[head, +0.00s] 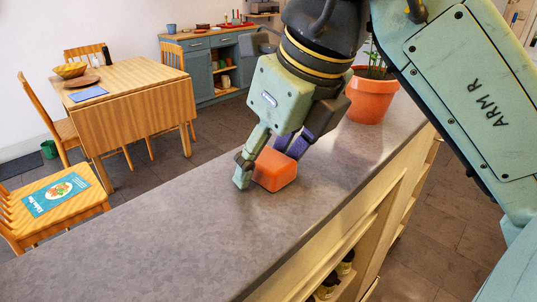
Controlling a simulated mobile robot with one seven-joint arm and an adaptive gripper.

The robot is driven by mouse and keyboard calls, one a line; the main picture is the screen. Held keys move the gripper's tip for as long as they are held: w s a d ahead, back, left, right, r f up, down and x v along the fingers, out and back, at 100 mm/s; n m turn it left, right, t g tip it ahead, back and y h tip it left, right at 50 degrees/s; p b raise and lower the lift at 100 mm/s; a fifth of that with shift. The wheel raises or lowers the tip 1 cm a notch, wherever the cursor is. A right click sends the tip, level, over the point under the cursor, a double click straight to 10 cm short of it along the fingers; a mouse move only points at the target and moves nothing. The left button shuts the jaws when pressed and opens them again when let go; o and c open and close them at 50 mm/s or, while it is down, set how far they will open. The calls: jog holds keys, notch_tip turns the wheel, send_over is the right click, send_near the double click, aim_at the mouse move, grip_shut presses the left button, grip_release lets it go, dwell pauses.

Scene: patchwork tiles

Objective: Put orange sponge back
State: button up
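The orange sponge (275,171) is a small block with rounded edges at the grey countertop (190,232), near the middle of the head view. My gripper (266,166) points down at it from above. One finger is beside the sponge's left face, with its tip close to the counter. The other finger, with a purple part, goes down behind the sponge, and its tip is hidden. The sponge lies between the fingers, but I cannot tell whether both press on it. I cannot tell whether the sponge rests on the counter or is just above it.
A terracotta pot (370,97) with a plant stands farther along the counter, behind my gripper. The counter's near part is clear. Shelves with dark bottles (328,286) are below its right edge. A wooden table (131,92) and chairs (60,205) stand on the left.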

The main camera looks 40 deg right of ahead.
jog(key=p+v, duration=0.6)
jog(key=v, duration=0.6)
jog(key=shift+r, duration=0.45)
